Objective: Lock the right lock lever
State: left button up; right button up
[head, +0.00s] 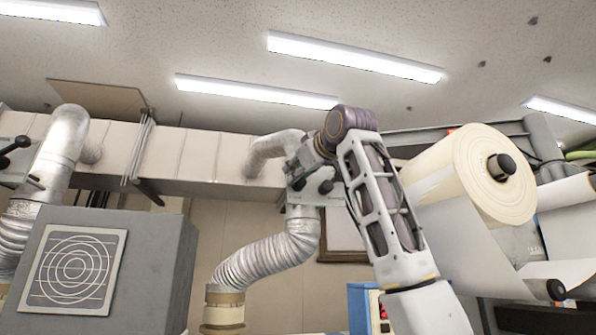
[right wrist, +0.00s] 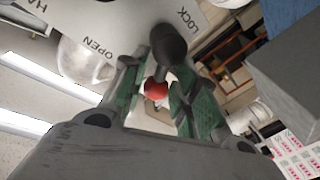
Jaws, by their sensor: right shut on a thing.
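The right lock lever shows in the right wrist view as a black handle (right wrist: 168,46) with a red ball end (right wrist: 156,89). It stands in front of a pale plate (right wrist: 130,18) marked OPEN and LOCK, on the side between the two words. My right gripper (right wrist: 155,85) is shut on the lever, its green-padded fingers on either side of the red end. In the head view my right gripper (head: 303,172) is up at the plate beside the silver duct, and the lever is mostly hidden there. My left gripper is not in view.
A large cream roll (head: 478,178) stands right of my right arm. A corrugated silver duct (head: 262,258) hangs below the plate. A grey box (head: 160,255) with a circle-pattern panel is at lower left. Black knobs (head: 14,152) show at the far left.

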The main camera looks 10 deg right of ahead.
jog(key=shift+a+n, duration=0.1)
jog(key=shift+n, duration=0.2)
jog(key=shift+a+f+n+g, duration=0.2)
jog(key=shift+a+n+g, duration=0.1)
jog(key=shift+n, duration=0.7)
jog(key=n, duration=0.2)
jog(key=f+n+g+h, duration=0.1)
jog(key=n, duration=0.1)
jog(key=a+n, duration=0.1)
jog(key=n, duration=0.1)
jog(key=shift+w+f+n+h, duration=0.1)
jog(key=shift+f+n+h, duration=0.3)
jog(key=shift+a+f+n+g+h, duration=0.1)
jog(key=shift+f+n+g+h, duration=0.15)
jog(key=shift+n, duration=0.45)
jog(key=shift+a+f+n+g+h, duration=0.15)
jog(key=shift+n+h, duration=0.2)
jog(key=shift+n, duration=0.35)
jog(key=shift+c, duration=0.4)
jog(key=shift+d, duration=0.15)
jog(key=o, duration=1)
jog(key=shift+d, duration=0.15)
